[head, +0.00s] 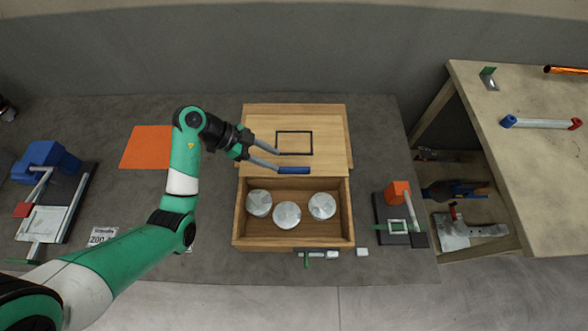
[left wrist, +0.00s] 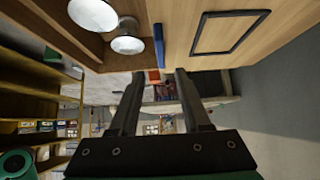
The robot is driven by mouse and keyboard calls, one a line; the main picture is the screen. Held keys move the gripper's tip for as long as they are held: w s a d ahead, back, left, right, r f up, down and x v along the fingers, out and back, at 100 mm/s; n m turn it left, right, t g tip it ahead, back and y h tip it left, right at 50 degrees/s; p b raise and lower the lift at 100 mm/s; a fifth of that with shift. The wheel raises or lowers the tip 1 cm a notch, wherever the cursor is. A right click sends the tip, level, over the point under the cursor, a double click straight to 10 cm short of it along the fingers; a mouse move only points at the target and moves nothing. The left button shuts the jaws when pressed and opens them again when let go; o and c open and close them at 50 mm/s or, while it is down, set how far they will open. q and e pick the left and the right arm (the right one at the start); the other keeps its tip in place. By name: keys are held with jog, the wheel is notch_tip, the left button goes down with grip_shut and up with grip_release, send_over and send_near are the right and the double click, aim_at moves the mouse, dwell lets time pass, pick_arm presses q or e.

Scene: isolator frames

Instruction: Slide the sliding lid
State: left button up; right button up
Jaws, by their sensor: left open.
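A wooden box (head: 242,220) stands on the grey bench, its front part open. The sliding lid (head: 328,148) covers the rear part; it is pale wood with a black square outline and a blue handle (head: 294,170) at its front edge. The lid also shows in the left wrist view (left wrist: 265,55), with the blue handle (left wrist: 159,45). Three silvery round pieces lie in the open part, one in the middle (head: 287,215). My left gripper (head: 279,161) is open above the lid, near the handle. I cannot tell whether it touches. My right gripper is not in view.
An orange mat (head: 147,147) lies left of the box. A blue device (head: 45,162) stands at the far left, and a device with an orange block (head: 397,192) stands to the right. A wooden workbench (head: 530,150) is at the far right.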

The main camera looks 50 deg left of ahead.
aim_at(293, 168)
pick_arm(q)
jog(key=b+x, duration=0.3)
jog(key=x, duration=0.5)
jog(key=shift+w+f+b, duration=0.15)
jog(key=shift+f+b, duration=0.2)
jog(key=shift+b, duration=0.05)
jog(key=shift+w+d+f, duration=0.15)
jog(key=shift+w+d, duration=0.05)
grip_shut()
dwell(0.6)
